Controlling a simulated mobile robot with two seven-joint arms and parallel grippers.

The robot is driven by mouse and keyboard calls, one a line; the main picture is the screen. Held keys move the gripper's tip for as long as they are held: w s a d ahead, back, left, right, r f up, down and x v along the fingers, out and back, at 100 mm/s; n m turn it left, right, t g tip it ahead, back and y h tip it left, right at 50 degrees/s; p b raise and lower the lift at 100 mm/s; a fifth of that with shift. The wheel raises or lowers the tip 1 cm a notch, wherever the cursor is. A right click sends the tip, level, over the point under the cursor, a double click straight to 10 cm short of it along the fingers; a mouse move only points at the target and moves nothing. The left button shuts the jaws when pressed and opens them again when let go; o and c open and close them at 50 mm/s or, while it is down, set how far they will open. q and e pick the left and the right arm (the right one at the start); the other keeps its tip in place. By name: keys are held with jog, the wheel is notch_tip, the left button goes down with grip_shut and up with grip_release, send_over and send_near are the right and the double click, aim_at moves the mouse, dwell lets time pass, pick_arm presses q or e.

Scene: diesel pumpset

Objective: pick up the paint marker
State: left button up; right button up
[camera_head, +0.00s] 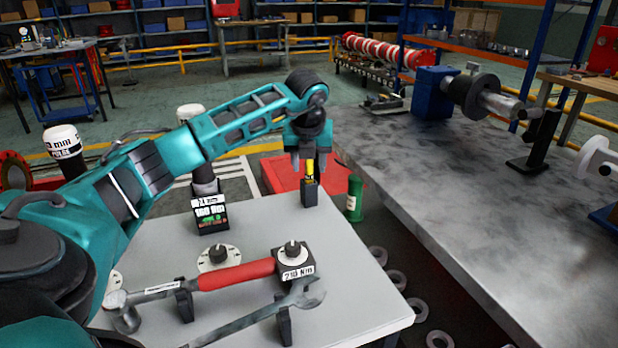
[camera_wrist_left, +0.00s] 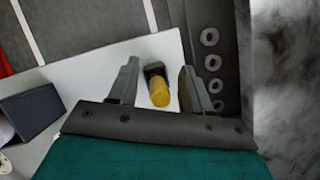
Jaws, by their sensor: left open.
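The paint marker (camera_head: 310,170) is yellow and stands upright in a small black holder (camera_head: 309,193) near the far corner of the light grey table. My left gripper (camera_head: 310,160) points down over it with its fingers apart. In the left wrist view, the marker's round yellow body (camera_wrist_left: 159,93) and its dark holder (camera_wrist_left: 154,70) show between the two open fingers (camera_wrist_left: 158,88). I cannot tell whether a finger touches the marker. My right gripper is not in view.
The table (camera_head: 370,290) also bears a red-handled torque wrench (camera_head: 235,275), a spanner (camera_head: 265,313) on black stands, dial boxes (camera_head: 293,260) and a black display unit (camera_head: 209,212). A green bottle (camera_head: 354,198) stands beyond the table edge. A large metal bench (camera_head: 450,190) lies right.

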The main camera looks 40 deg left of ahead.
pick_arm(q)
grip_shut()
dwell(0.4)
notch_tip(320, 180, up, 20)
jog(key=p, duration=0.4)
dwell(0.4)
